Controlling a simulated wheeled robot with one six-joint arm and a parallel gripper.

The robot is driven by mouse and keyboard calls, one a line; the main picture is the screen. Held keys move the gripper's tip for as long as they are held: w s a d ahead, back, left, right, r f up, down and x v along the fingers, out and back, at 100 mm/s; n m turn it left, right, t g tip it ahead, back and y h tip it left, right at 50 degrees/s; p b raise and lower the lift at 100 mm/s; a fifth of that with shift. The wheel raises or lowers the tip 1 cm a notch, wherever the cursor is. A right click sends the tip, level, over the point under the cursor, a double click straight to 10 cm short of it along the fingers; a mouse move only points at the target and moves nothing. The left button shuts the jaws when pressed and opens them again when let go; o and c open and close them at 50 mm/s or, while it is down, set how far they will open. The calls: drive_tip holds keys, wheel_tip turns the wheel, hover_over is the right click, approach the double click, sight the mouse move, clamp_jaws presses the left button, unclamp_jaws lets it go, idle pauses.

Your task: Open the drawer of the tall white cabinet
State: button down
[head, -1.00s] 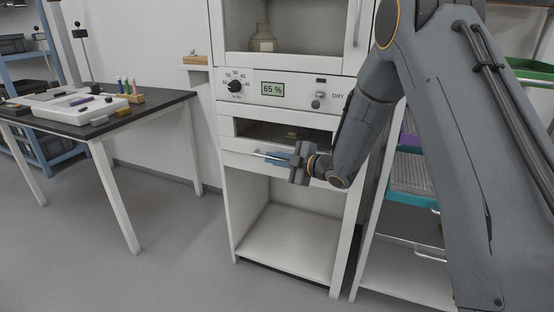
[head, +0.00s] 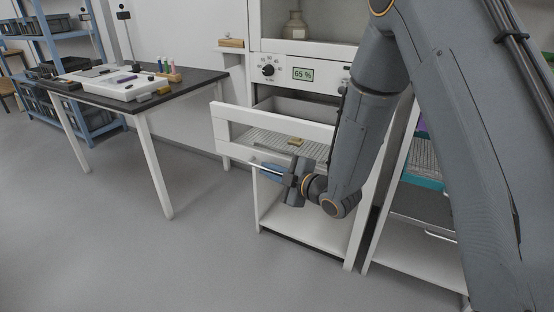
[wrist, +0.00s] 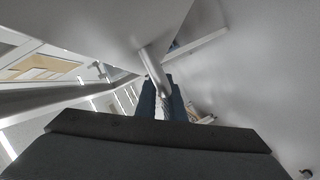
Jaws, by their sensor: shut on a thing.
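The tall white cabinet (head: 268,96) stands in the middle of the head view. Its drawer (head: 232,112) is pulled well out and shows a perforated bottom with a small yellowish-brown piece (head: 296,142) lying on it. My gripper (head: 272,172) is at the drawer's front, with its blue fingers shut on the metal bar handle (head: 262,166). In the wrist view the handle (wrist: 155,72) runs between the blue fingers of my gripper (wrist: 162,90). My arm hides the right part of the drawer.
A dark-topped table (head: 190,86) with a white tray and small bottles stands to the left. A shelf unit (head: 400,240) is close on the cabinet's right. Below the drawer is an open white compartment (head: 290,235). The grey floor in front is clear.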

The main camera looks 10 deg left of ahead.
drive_tip(key=shift+s+a, duration=0.2)
drive_tip(key=shift+s, duration=0.35)
drive_tip(key=shift+s+a, duration=0.2)
drive_tip(key=shift+s, duration=0.35)
drive_tip(key=c, duration=2.2)
unclamp_jaws()
drive_tip(key=shift+o, duration=0.2)
drive_tip(key=v, duration=0.7)
drive_tip(key=shift+s+d+p, duration=0.2)
drive_tip(key=shift+d+p, duration=0.1)
drive_tip(key=shift+r, duration=0.1)
